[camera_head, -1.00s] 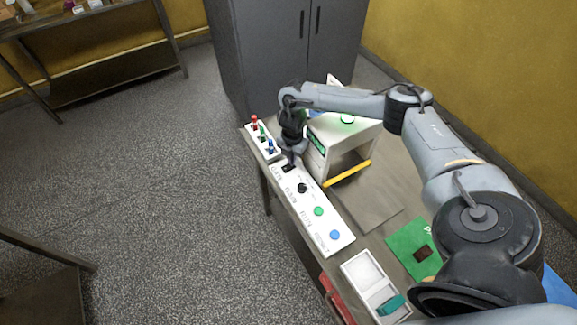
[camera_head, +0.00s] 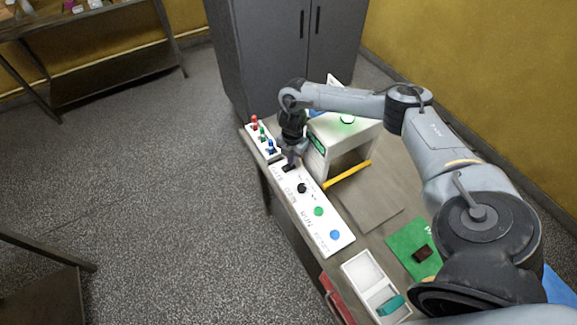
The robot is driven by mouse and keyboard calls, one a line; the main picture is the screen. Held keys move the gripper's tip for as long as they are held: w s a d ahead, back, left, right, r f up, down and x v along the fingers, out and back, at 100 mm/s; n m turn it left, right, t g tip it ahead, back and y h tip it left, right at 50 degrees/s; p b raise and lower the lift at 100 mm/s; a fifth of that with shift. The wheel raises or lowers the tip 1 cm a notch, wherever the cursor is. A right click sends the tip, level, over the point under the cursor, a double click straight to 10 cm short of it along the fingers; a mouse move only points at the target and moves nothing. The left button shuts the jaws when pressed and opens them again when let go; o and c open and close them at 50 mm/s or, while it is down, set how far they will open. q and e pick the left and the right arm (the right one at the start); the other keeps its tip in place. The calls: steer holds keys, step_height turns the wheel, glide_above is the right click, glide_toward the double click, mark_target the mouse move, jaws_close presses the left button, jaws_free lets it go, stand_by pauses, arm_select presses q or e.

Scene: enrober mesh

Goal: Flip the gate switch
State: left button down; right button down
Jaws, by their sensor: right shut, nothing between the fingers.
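The white control panel (camera_head: 332,245) lies along the table's left edge. It carries a black switch (camera_head: 289,168) at its far end, then a black knob (camera_head: 302,188), a green button (camera_head: 318,211) and a blue button (camera_head: 335,234). The lettering is too blurred to read surely, so I cannot confirm which is the gate switch. My right gripper (camera_head: 291,162) is shut and empty, pointing down at the black switch. Its tips partly hide the switch, and I cannot tell whether they touch it. My left gripper is not in view.
A white machine (camera_head: 317,160) with a green display and a yellow bar (camera_head: 347,174) stands right of the panel. A white rack (camera_head: 263,142) of red, green and blue pieces sits beyond it. A white tray (camera_head: 362,270), a green mat (camera_head: 404,240) and a red object (camera_head: 337,297) are nearer.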

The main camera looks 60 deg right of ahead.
stand_by(0.4)
steer(key=shift+f, duration=0.45)
steer(key=shift+f+b, duration=0.5)
stand_by(0.4)
steer(key=shift+r, duration=0.15)
step_height(320, 180, up, 4)
steer(key=p, duration=0.4)
steer(key=shift+r, duration=0.1)
step_height(320, 180, up, 2)
steer(key=p, duration=0.3)
steer(key=shift+r, duration=0.3)
